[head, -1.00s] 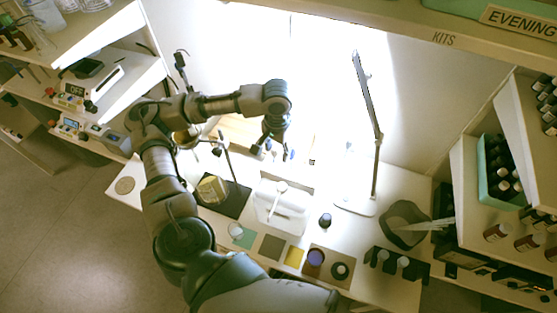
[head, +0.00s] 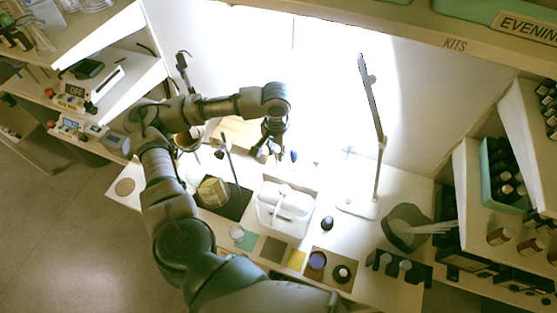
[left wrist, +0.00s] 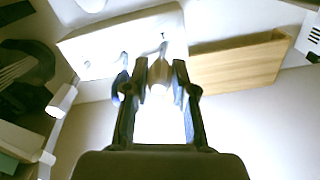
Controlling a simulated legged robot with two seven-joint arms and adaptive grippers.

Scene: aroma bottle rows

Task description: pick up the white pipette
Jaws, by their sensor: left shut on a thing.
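The pipette's lower part is hidden or washed out by glare. My right gripper is not in view.
A white box (head: 285,222) stands in front of the gripper, with a dark bottle (head: 327,223) to its right. A lamp (head: 374,150) rises further right. A dark bowl (head: 405,228) holds pale strips. Shelves of bottles stand at right.

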